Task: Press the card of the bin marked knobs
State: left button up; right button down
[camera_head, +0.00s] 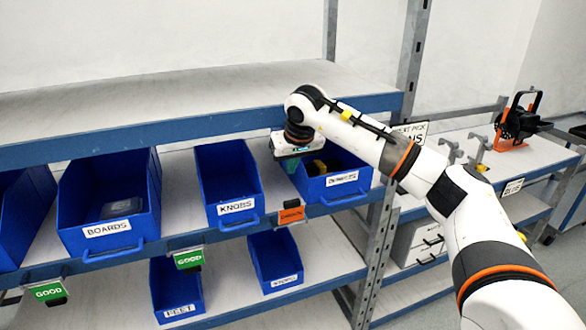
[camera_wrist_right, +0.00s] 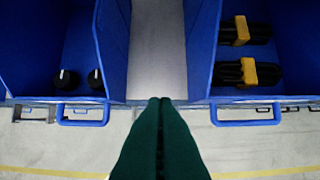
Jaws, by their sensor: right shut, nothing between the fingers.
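The blue bin marked knobs (camera_head: 228,175) stands on the middle shelf; in the right wrist view the left bin (camera_wrist_right: 112,50) holds two black knobs. A green card reading GOOD (camera_head: 188,259) hangs on the shelf edge between the boards and knobs bins. An orange card (camera_head: 291,214) hangs between the knobs bin and the bin to its right; its word is too small to read surely. My right gripper (camera_head: 290,166) is shut and empty, right of the knobs bin. Its dark green fingers (camera_wrist_right: 160,100) show at the gap between two bins. My left gripper is out of view.
The boards bin (camera_head: 108,205) stands left and a bin with black and yellow parts (camera_head: 335,183) right. Another GOOD card (camera_head: 48,291) hangs at far left. The upper shelf (camera_head: 200,125) overhangs the bins; a metal post (camera_head: 376,255) stands right. Smaller bins (camera_head: 275,262) sit below.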

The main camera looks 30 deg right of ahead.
aim_at(291, 211)
jog(key=p+x, duration=0.1)
jog(key=x, duration=0.6)
jog(key=shift+w+p, duration=0.1)
jog(key=shift+p, duration=0.3)
jog(key=shift+f+p, duration=0.3)
jog(key=s, duration=0.2)
jog(key=s+p, duration=0.1)
jog(key=shift+s+a+f, duration=0.2)
jog(key=shift+s+a, duration=0.15)
jog(key=shift+a, duration=0.05)
